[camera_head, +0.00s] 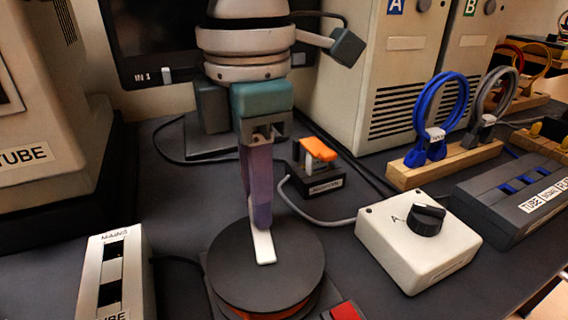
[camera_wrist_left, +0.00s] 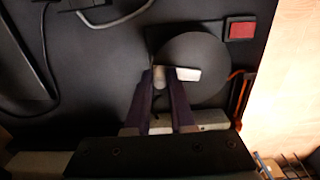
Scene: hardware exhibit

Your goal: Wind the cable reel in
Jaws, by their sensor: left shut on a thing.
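The cable reel (camera_head: 300,256) is a round dark disc with orange cable under its rim, at the lower middle of the head view. It also shows in the left wrist view (camera_wrist_left: 205,50). A white crank arm (camera_head: 264,249) lies on top of the disc, with a pale upright knob (camera_wrist_left: 159,74) at its end. My left gripper (camera_head: 262,222) has purple fingers pointing down over the reel. It is shut on the crank knob, which sits between the fingertips (camera_wrist_left: 160,82). The fingers hide most of the knob in the head view. My right gripper is not in view.
A red block (camera_head: 345,311) sits beside the reel. A white box with a black dial (camera_head: 427,218) stands to the right, and a white MAINS switch box (camera_head: 113,275) to the left. An orange-topped switch (camera_head: 319,149) is behind. Blue cable loops (camera_head: 437,112) stand on a wooden block.

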